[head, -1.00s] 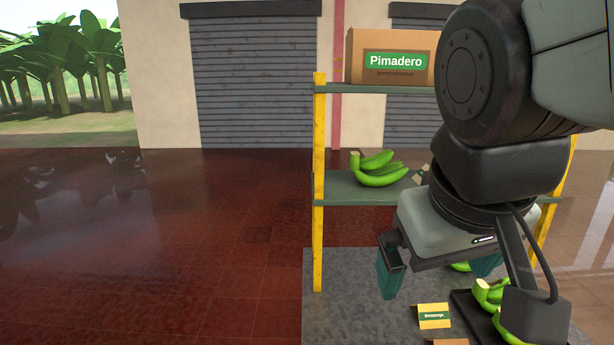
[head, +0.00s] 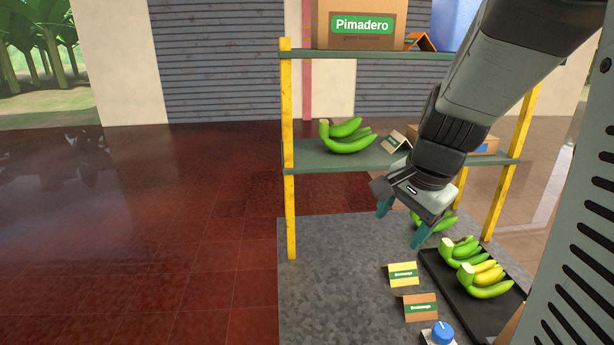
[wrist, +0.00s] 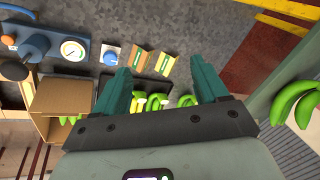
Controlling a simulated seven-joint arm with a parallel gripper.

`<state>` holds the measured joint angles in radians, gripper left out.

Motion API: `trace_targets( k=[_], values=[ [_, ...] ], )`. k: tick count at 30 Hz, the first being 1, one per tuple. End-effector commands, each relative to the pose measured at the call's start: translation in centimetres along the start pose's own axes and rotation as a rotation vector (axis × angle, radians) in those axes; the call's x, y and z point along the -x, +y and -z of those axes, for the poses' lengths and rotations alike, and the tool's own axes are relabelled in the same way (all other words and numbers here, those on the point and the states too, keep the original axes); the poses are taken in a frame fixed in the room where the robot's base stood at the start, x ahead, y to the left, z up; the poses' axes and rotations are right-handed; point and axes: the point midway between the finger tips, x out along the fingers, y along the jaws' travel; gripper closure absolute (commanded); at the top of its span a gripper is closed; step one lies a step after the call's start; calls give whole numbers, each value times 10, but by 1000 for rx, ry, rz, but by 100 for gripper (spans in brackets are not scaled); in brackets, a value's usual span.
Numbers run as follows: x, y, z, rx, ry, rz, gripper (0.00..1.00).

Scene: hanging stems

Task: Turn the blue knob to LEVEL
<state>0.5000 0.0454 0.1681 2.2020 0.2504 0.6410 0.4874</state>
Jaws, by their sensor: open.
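The blue knob (head: 443,332) sits on a small white plate at the bottom edge of the head view, partly cut off. It shows whole in the wrist view (wrist: 111,57), on the grey speckled table (head: 330,290). Any LEVEL mark on it is too small to read. My gripper (head: 403,222) is open and empty, above the far part of the table. The knob lies apart from it, nearer the bottom in the head view. In the wrist view my gripper's teal fingers (wrist: 160,70) are spread, with the knob left of them.
A black tray (head: 450,290) of green and yellow bananas lies near the knob, beside two small cards (head: 403,275). A yellow-post shelf (head: 288,160) holding bananas and boxes stands behind. In the wrist view, a blue unit with a gauge (wrist: 73,50) lies left of the knob.

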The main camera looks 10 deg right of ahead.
Motion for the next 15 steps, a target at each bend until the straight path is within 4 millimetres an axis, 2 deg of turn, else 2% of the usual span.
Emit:
trace_targets(
  k=[1, 6, 9, 12, 15],
  values=[
    [-23, 21, 22, -161, -34, -18, 27],
    [-87, 91, 74, -698, -120, -43, 27],
    [-119, 133, 92, -976, -164, -49, 27],
    [-142, 165, 101, -1186, -197, -51, 27],
    [-156, 185, 105, -1317, -218, -51, 27]
  ],
)
